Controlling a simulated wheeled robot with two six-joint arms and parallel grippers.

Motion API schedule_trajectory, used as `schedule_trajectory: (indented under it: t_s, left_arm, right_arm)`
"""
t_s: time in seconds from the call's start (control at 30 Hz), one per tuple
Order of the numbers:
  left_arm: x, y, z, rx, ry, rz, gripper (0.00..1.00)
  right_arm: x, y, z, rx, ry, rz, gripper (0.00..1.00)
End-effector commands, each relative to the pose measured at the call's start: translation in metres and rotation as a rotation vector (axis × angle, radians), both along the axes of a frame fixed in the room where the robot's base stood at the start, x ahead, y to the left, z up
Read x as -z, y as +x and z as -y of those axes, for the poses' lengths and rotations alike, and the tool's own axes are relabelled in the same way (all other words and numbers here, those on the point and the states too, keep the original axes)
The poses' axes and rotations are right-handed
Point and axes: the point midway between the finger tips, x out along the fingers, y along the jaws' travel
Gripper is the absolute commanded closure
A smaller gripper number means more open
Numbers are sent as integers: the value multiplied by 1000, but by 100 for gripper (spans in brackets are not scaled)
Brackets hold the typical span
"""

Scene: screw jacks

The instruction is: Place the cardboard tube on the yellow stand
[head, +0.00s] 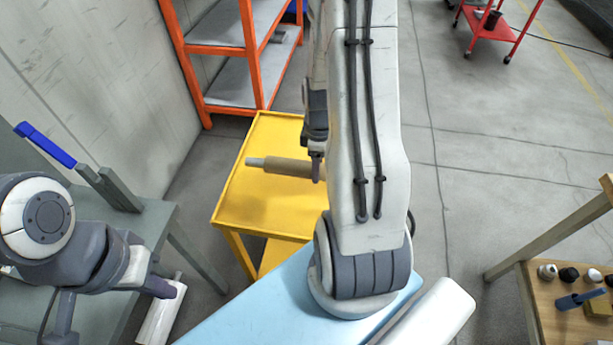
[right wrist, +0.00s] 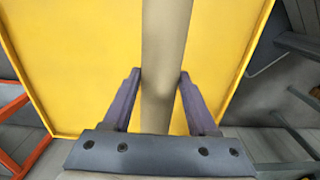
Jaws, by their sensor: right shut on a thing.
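The cardboard tube (head: 285,168) is a tan cylinder with a paler end. It lies level over the top of the yellow stand (head: 255,206) in the head view. My right gripper (head: 317,168) is shut on the tube. In the right wrist view the tube (right wrist: 166,60) runs between the two purple fingers of this gripper (right wrist: 160,88), with the yellow stand (right wrist: 85,70) behind it. I cannot tell whether the tube touches the stand. My left gripper (head: 162,288) is at the lower left, away from the stand, and its jaw opening is not clear.
An orange shelf rack (head: 257,55) stands behind the yellow stand. A grey table (head: 150,222) is at the left, and a white cylinder (head: 160,318) shows by my left gripper. A wooden table (head: 560,325) with small items is at the right. The floor between is clear.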

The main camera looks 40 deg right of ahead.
Motion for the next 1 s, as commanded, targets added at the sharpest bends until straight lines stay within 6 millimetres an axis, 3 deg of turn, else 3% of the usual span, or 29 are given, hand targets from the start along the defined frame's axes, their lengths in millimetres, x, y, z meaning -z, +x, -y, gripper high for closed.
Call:
schedule_trajectory:
  t_s: [0.2,0.57,1.0]
  left_arm:
    - [0,0,0,0,0,0,100]
    - [2,0,0,0,0,0,100]
    - [5,0,0,0,0,0,100]
  right_arm:
    - [16,23,-15,-1,-1,1,100]
    - [55,24,-17,2,1,-2,100]
    - [62,25,-16,2,0,1,100]
